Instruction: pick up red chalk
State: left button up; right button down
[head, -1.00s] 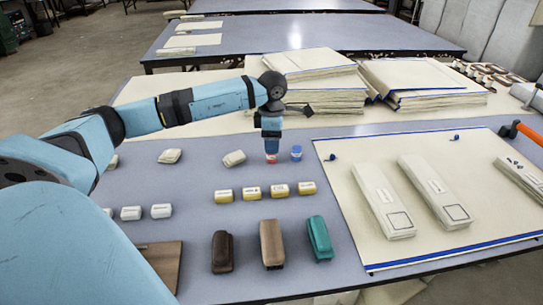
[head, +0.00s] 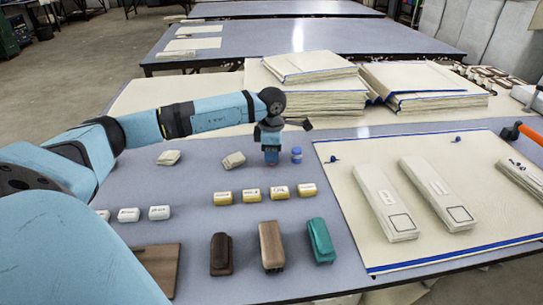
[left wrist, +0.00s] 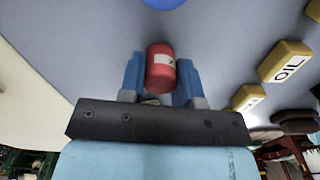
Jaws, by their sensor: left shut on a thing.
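The red chalk (left wrist: 160,62), a short red cylinder with a pale label, is between the two blue fingers of my left gripper (left wrist: 160,80) in the left wrist view. The gripper is shut on it. In the head view my left gripper (head: 271,157) points straight down at the blue-grey table, and only a small red tip of the chalk (head: 272,165) shows under the fingers. I cannot tell whether the chalk touches the table. My right gripper is not in view.
A blue chalk-like cylinder (head: 296,155) stands close to the right of the gripper. A pale block (head: 233,160) lies to the left. Several yellow-white blocks (head: 251,195) are in front. Stacked cloth (head: 310,98) lies behind. A cream cloth (head: 340,180) covers the right side.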

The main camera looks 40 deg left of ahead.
pick_arm(q)
jog(key=shift+r, duration=0.1)
